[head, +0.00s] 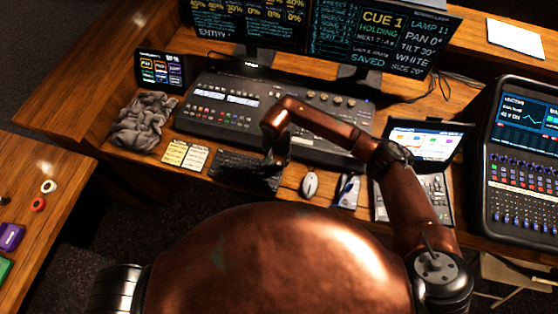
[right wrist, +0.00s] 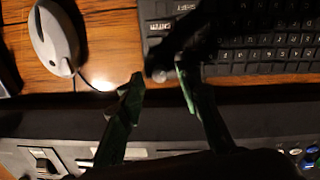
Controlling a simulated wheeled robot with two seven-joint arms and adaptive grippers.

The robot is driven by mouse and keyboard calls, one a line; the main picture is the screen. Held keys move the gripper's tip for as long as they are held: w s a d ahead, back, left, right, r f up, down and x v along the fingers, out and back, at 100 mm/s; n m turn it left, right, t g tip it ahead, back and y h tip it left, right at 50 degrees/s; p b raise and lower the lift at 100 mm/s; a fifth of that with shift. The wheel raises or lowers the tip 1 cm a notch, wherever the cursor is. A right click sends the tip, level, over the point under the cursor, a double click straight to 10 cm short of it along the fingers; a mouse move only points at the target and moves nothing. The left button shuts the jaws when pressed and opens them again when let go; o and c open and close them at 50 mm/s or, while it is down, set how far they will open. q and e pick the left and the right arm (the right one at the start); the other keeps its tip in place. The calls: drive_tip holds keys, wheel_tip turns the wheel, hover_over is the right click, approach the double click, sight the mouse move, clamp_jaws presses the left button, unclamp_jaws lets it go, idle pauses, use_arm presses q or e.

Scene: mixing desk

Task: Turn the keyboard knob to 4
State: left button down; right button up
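The dark keyboard (head: 232,166) lies on the wooden desk in front of the mixing console. It also shows in the right wrist view (right wrist: 262,42). A small round grey knob (right wrist: 158,75) shows at the keyboard's corner nearest the mouse. Its markings and setting cannot be read. My right gripper (head: 274,164) points down over the right end of the keyboard. In the right wrist view its two fingers (right wrist: 160,80) are apart, one on each side of the knob; contact cannot be told. In the head view my arm hides the knob. My left gripper is out of view.
A white mouse (head: 310,184) lies right of the keyboard, sticky notes (head: 185,154) and a grey cloth (head: 145,120) left of it. The console (head: 222,98) stands just behind. A laptop-like panel (head: 425,142) and a fader desk (head: 525,165) stand at right.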

drive_tip(key=shift+f, duration=0.45)
drive_tip(key=shift+c, duration=0.2)
clamp_jaws()
